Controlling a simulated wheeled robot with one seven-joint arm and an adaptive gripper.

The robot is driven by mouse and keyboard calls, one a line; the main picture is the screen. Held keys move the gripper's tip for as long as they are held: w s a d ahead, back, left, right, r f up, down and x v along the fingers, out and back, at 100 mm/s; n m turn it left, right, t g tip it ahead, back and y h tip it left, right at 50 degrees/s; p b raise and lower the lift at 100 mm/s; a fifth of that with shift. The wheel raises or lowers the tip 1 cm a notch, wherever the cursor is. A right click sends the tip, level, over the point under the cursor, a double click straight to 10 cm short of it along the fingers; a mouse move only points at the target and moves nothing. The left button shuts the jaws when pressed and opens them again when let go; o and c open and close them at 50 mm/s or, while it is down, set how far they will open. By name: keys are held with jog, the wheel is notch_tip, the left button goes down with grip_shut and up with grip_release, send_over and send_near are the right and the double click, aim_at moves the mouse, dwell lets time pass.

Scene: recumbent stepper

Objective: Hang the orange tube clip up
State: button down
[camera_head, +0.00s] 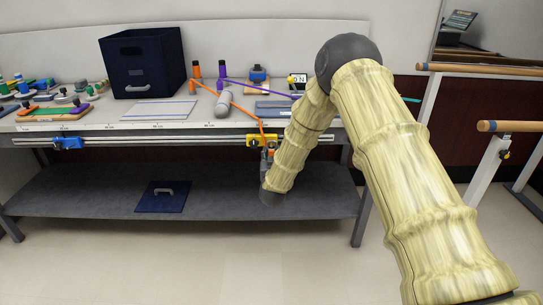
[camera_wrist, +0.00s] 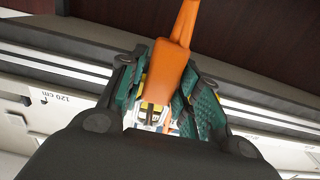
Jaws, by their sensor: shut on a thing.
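My gripper (camera_wrist: 165,95) has its teal-padded fingers shut on the orange tube clip (camera_wrist: 168,70). The clip's narrow end points to the top of the wrist view, past the fingertips. In the head view my gripper (camera_head: 268,158) is just below the table's front edge, beside the yellow rail block (camera_head: 258,140). The orange tube (camera_head: 240,108) runs from the orange-topped post (camera_head: 196,70) across the tabletop to the front edge by my gripper. My arm and fingers hide much of the clip in the head view.
A purple tube (camera_head: 258,86) runs from a purple-marked post (camera_head: 222,70) toward my arm. A dark blue bin (camera_head: 143,62) stands at the back. A blue rail block (camera_head: 68,143) sits far left on the front rail. A dark panel (camera_head: 163,196) lies on the lower shelf (camera_head: 100,193).

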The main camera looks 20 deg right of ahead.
jog(key=shift+w+d+r, duration=0.15)
jog(key=shift+w+d, duration=0.05)
jog(key=shift+w, duration=0.15)
dwell(0.7)
jog(key=shift+w+d+b, duration=0.1)
jog(key=shift+d+b, duration=0.2)
jog(key=shift+d, duration=0.05)
dwell(1.1)
jog(key=c, duration=1.1)
grip_release()
jog(key=shift+w+f, duration=0.1)
jog(key=shift+f, duration=0.1)
jog(key=shift+o, duration=0.9)
jog(key=shift+w+f, duration=0.35)
jog(key=shift+f, duration=0.3)
jog(key=shift+s+a+r, duration=0.1)
jog(key=shift+a+r, duration=0.1)
jog(key=shift+f, duration=0.2)
jog(key=o, duration=0.4)
